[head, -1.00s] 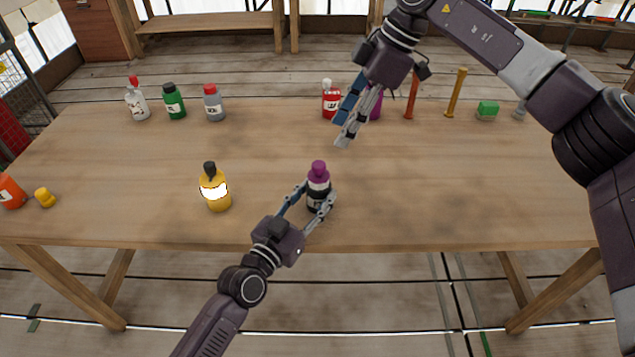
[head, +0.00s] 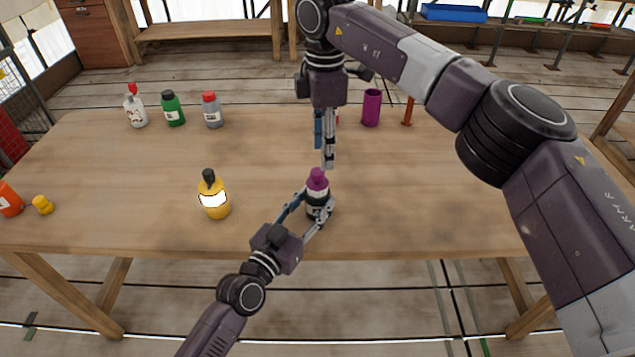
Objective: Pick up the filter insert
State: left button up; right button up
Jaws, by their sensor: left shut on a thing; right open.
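A dark bottle with a purple cap and white label (head: 317,184) stands upright near the front middle of the table. My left gripper (head: 317,203) is shut on its body from the front left. My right gripper (head: 324,156) is open and points down just above and behind the purple cap; whether it touches the cap is unclear. A purple open cylinder (head: 371,108) stands at the back of the table, right of my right gripper. I cannot tell for certain which thing is the filter insert.
A yellow bottle (head: 213,197) stands left of the held bottle on the wooden table (head: 440,190). White, green and grey bottles (head: 212,110) stand at the back left. An orange rod (head: 408,111) is at the back right.

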aim_at(318, 171)
jog(key=f, duration=0.3)
jog(key=s+a+f, duration=0.1)
jog(key=f, duration=0.1)
jog(key=shift+f, duration=0.5)
jog(key=shift+c, duration=0.7)
jog(key=c, duration=0.8)
